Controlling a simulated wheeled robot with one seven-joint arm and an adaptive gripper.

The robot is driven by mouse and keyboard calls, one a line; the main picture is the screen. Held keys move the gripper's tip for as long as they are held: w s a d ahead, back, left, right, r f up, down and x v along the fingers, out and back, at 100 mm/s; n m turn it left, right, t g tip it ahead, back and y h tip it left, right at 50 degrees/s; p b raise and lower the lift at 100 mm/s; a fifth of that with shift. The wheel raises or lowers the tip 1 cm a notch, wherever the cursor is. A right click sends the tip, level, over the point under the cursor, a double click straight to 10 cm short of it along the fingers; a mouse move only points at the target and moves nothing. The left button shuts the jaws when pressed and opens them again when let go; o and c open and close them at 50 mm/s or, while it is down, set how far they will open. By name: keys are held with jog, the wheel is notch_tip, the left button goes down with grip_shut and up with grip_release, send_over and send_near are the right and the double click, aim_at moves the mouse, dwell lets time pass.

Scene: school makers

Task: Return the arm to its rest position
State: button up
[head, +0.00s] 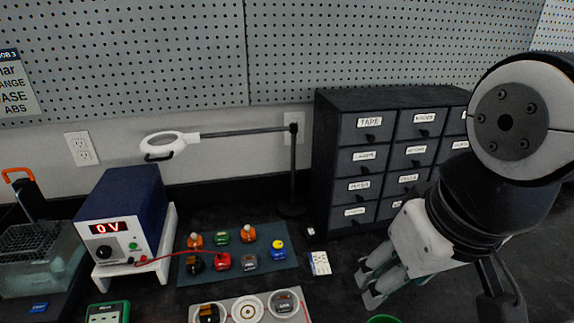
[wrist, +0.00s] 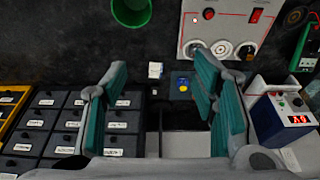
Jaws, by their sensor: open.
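My gripper (head: 366,281) hangs at the right of the head view, in front of the drawer cabinet and above the dark bench. It also shows in the wrist view (wrist: 160,72), where its two teal-padded fingers stand wide apart with nothing held between them. My white and black arm comes down from the upper right of the head view and hides part of the cabinet.
The labelled drawer cabinet (head: 362,158) stands behind my gripper. A green cup (wrist: 130,10) is near it. A mat with several components (head: 232,262), a magnifier lamp (head: 172,142) and a power supply reading 0 V (head: 122,215) stand left.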

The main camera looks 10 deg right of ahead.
jog(key=shift+s, duration=0.1)
notch_tip(320, 180, up, 4)
jog(key=p, duration=0.3)
jog(key=shift+f+t, duration=0.1)
jog(key=shift+t, duration=0.3)
